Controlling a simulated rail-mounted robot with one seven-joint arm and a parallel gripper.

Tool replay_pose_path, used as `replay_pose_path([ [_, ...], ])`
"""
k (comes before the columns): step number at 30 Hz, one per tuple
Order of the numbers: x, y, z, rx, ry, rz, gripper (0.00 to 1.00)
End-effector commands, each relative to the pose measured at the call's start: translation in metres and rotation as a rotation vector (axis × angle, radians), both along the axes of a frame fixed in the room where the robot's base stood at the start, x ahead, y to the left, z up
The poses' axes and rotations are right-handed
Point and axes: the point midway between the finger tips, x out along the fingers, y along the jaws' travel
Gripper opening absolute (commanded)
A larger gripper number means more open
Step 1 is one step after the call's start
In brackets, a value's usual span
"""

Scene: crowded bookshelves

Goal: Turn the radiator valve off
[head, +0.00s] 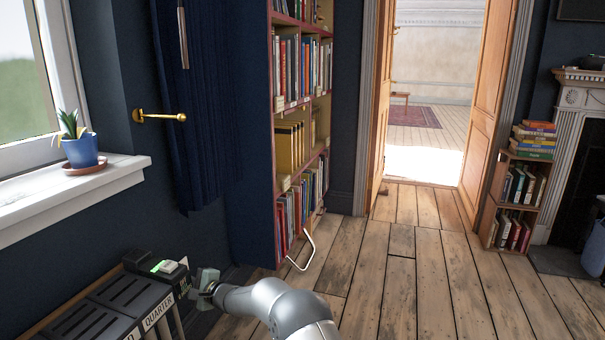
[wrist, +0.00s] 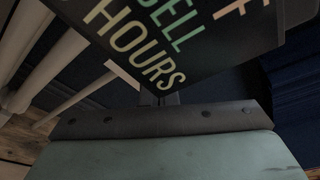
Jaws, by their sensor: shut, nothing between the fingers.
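No radiator valve can be made out for sure in either view. My gripper (head: 200,284) is low at the left in the head view, close to the right end of a dark slotted unit (head: 105,303). A small pale block with a green glow (head: 168,267) sits on top of that unit's far end. In the wrist view my gripper's fingertips (wrist: 166,98) are shut and empty, close to a dark panel (wrist: 190,75) with cream and green letters reading partly "ELL" and "HOURS". The panel hides what lies behind it.
Pale pipe-like bars (wrist: 45,70) show left in the wrist view. A windowsill (head: 80,190) with a potted plant (head: 80,148) is above the unit. A tall bookshelf (head: 300,110) stands beyond; a bent white bar (head: 304,254) is by its base. The wooden floor (head: 430,270) is open rightward.

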Motion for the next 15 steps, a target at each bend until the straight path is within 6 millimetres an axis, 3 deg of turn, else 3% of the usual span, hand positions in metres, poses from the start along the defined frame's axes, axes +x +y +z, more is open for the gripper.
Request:
replay_pose_path([
  [15,0.0029,-0.0012,-0.0025,0.001,0.0,0.0,0.0],
])
